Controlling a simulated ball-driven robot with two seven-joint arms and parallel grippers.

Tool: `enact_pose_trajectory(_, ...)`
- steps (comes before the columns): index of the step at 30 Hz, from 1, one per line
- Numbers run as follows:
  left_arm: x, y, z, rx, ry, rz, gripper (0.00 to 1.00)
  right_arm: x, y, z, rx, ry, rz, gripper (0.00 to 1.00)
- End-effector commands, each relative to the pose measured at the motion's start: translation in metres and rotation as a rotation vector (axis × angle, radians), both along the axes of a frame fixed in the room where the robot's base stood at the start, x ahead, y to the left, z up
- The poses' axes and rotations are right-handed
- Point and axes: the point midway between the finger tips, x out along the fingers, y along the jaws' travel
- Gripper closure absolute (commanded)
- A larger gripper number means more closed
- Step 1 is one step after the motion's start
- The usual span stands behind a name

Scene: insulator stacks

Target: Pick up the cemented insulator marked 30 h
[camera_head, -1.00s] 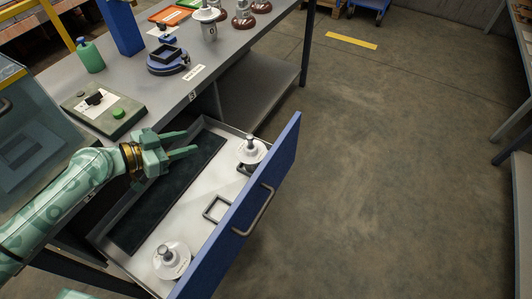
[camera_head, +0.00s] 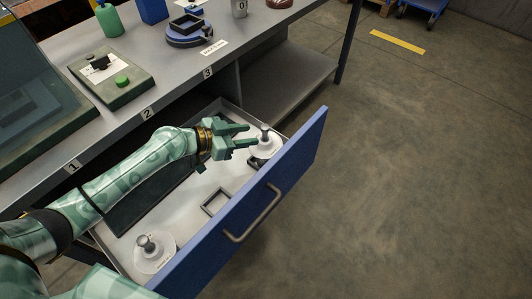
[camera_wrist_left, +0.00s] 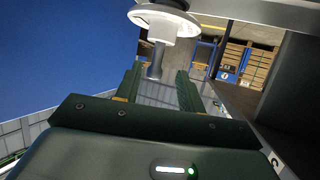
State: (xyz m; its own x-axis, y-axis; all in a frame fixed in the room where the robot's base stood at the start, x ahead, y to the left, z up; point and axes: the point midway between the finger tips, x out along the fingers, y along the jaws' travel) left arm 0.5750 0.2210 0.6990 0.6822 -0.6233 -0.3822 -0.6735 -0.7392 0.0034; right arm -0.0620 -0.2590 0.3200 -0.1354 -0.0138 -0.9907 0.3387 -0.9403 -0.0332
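Two white insulators with grey metal pins are in the open drawer (camera_head: 222,179). One insulator (camera_head: 266,147) is at the far end, and the other insulator (camera_head: 153,254) is at the near end. I cannot read a 30 h mark on either. My left gripper (camera_head: 253,135) is open, its fingers pointing at the far insulator's pin. In the left wrist view the white insulator (camera_wrist_left: 165,20) is just ahead of the fingers (camera_wrist_left: 158,72), its grey pin seen between them; contact is not clear. My right gripper is not in view.
A square frame (camera_head: 206,207) lies on the drawer floor between the insulators. The blue drawer front (camera_head: 245,215) stands up along the right side.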

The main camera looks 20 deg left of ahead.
Motion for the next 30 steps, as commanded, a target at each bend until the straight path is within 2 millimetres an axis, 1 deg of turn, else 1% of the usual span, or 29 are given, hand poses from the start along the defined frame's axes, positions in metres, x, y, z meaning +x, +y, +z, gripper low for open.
enact_pose_trajectory(1, 0.005, -0.005, -0.003, -0.001, 0.001, -0.001, 0.61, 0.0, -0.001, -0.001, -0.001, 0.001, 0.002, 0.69)
enact_pose_trajectory(5, 0.01, -0.01, -0.006, -0.001, 0.001, -0.001, 0.61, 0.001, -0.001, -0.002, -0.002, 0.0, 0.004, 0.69)
enact_pose_trajectory(12, 0.034, -0.036, -0.019, -0.001, 0.002, -0.002, 0.61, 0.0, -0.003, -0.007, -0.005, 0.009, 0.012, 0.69)
enact_pose_trajectory(15, 0.041, -0.043, -0.023, 0.001, 0.002, -0.002, 0.61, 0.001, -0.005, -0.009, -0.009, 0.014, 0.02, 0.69)
enact_pose_trajectory(19, 0.043, -0.044, -0.023, 0.002, 0.002, -0.001, 0.61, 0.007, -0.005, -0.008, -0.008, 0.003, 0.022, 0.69)
enact_pose_trajectory(23, 0.043, -0.044, -0.023, 0.002, 0.001, -0.001, 0.61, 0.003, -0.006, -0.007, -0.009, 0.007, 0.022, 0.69)
enact_pose_trajectory(24, 0.043, -0.044, -0.022, 0.002, 0.001, -0.001, 0.72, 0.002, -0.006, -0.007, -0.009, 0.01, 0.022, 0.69)
enact_pose_trajectory(26, 0.043, -0.044, -0.022, 0.002, 0.001, -0.001, 0.89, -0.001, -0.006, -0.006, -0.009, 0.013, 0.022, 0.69)
enact_pose_trajectory(27, 0.043, -0.044, -0.022, 0.002, 0.001, -0.001, 1.0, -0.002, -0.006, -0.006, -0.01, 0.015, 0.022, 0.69)
enact_pose_trajectory(30, 0.043, -0.044, -0.022, 0.002, 0.001, -0.001, 1.0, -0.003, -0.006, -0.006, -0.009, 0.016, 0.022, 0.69)
